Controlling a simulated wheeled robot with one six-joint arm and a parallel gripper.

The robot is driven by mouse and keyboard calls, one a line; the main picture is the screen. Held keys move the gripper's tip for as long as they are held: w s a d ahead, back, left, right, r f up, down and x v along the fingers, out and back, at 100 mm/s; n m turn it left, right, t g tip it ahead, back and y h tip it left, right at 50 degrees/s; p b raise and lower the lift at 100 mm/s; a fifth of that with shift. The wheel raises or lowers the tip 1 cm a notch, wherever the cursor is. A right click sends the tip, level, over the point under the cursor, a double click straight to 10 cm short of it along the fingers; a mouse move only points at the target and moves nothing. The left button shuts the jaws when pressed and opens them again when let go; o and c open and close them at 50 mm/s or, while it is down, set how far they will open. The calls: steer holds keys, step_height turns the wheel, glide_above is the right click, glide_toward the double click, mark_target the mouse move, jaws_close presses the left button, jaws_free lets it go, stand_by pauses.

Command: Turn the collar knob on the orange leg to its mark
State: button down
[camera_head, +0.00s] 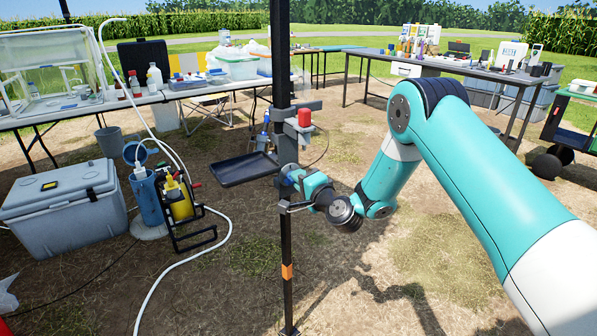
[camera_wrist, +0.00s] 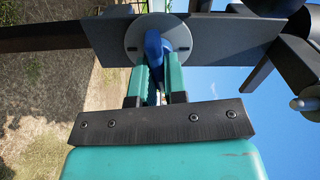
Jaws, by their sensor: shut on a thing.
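The leg is a dark upright post (camera_head: 286,235) with an orange band (camera_head: 287,271) low on it. A round grey disc (camera_head: 286,171) sits on the post at mid height. My gripper (camera_head: 294,178) reaches it from the right. In the wrist view, the blue knob (camera_wrist: 153,42) stands out from the grey disc (camera_wrist: 132,40), and the teal fingers of my gripper (camera_wrist: 159,62) are shut on it from both sides. Small dark slots show near the disc's edge; I cannot tell which is the mark. The fingers cover part of the knob.
A black tray (camera_head: 233,169) juts left from the post. A red cap (camera_head: 305,118) on a grey bracket sits above my gripper. A grey cooler (camera_head: 65,213), a yellow bottle (camera_head: 180,200) in a rack and a white hose (camera_head: 195,255) lie left. Open ground lies right.

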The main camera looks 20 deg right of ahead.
steer(key=shift+f+m, duration=0.15)
steer(key=shift+m, duration=0.95)
steer(key=m+p, duration=0.2)
steer(key=m, duration=0.2)
steer(key=m+p, duration=0.3)
steer(key=m, duration=0.2)
steer(key=m+p, duration=0.3)
steer(key=m, duration=0.1)
steer(key=shift+s+a+f+m, duration=0.1)
steer(key=shift+a+m, duration=0.2)
steer(key=shift+a, duration=0.1)
steer(key=m, duration=0.4)
steer(key=shift+a+f+p, duration=0.1)
steer(key=shift+f+p, duration=0.1)
steer(key=shift+p, duration=0.15)
